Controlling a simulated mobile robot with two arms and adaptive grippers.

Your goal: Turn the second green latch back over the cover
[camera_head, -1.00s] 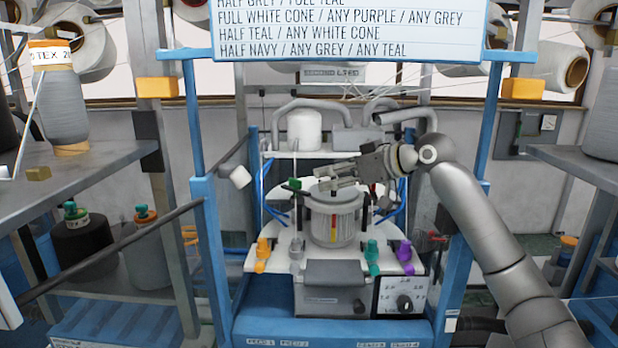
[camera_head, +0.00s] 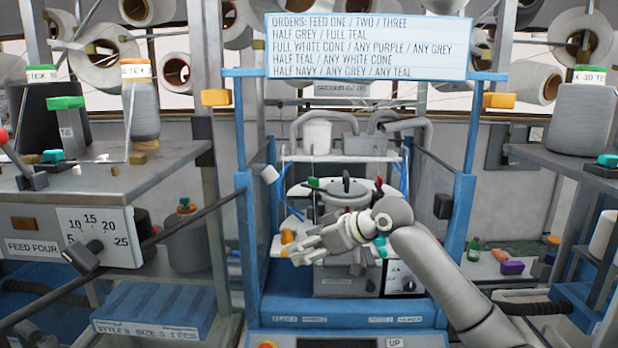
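The knitting machine stands inside the blue frame, with a round grey cover (camera_head: 345,190) with a dark knob on top. A small green latch (camera_head: 314,183) stands at the left edge of the cover. A small dark red piece (camera_head: 379,182) is at its right edge. I cannot make out a second green latch; my arm hides part of the right and front of the machine. My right gripper (camera_head: 290,252) is in front of the machine at the lower left, beside an orange peg (camera_head: 287,237). Its fingers look spread, with nothing between them. My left gripper is out of view.
Blue posts (camera_head: 243,230) and side bars frame the machine. Grey tables stand on both sides; the left one has a dial (camera_head: 95,240) and yarn cones (camera_head: 140,108). An order board (camera_head: 368,45) hangs above. A purple block (camera_head: 512,267) lies at the right.

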